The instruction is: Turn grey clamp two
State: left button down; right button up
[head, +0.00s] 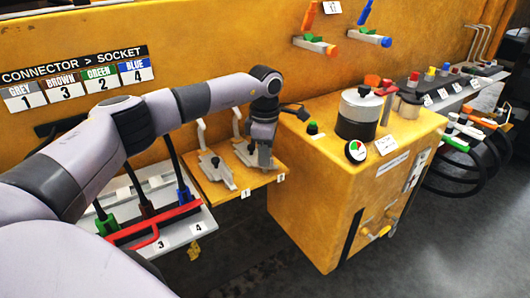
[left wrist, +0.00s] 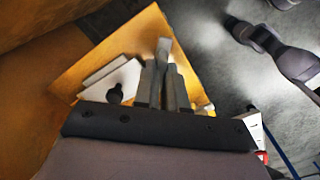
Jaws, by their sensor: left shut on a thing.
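Grey clamp two (head: 241,150) is on the orange shelf (head: 222,198), by the label 2. A pale upright part of it shows at its back, left of my gripper. My left gripper (head: 264,160) points down at this clamp and covers part of it. In the left wrist view, my left gripper (left wrist: 162,85) is shut on a grey bar (left wrist: 164,48) of the clamp, which sticks out past the fingertips. Grey clamp one (head: 213,165) sits to the left, by the label 1, with its pale lever upright. My right gripper is in neither view.
A orange machine cabinet (head: 310,195) with a black and silver cylinder (head: 358,117) stands close right of the shelf. Left is a white connector rack (head: 185,230) with a red bar (head: 155,222). Grey floor lies open in front.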

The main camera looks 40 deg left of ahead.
pick_arm(q)
jog(key=m, duration=0.4)
jog(key=shift+r+m, duration=0.1)
jog(key=shift+m, duration=0.2)
jog(key=m, duration=0.4)
jog(key=shift+d+m, duration=0.1)
jog(key=shift+m, duration=0.2)
jog(key=c, duration=1.2)
grip_release()
notch_tip(320, 180, up, 7)
jog(key=shift+r, duration=0.1)
